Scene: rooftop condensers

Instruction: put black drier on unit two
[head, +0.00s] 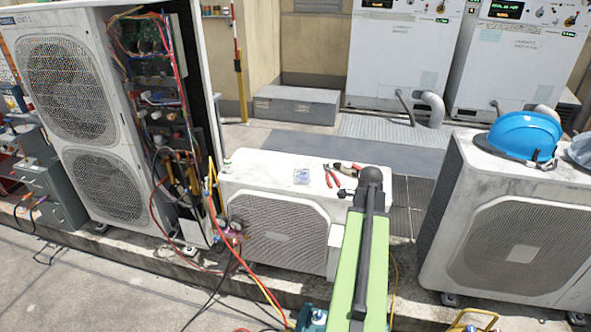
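My green and black arm reaches up from the bottom edge to a dark rounded joint above the right end of the low middle condenser (277,232). I cannot make out my gripper's fingers. A small black piece (346,192) shows just left of the arm, over this condenser's top; I cannot tell whether it is the black drier. The other condensers are a tall two-fan unit (120,130) at the left, its side open, and a wide unit (520,243) at the right. I cannot read which is unit two.
Red-handled pliers (331,176) and a small blue-and-white packet (301,176) lie on the middle condenser. A blue helmet (525,137) sits on the right one. Red and yellow hoses (258,283) hang in front. A grey box (297,105) and white cabinets (402,55) stand behind.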

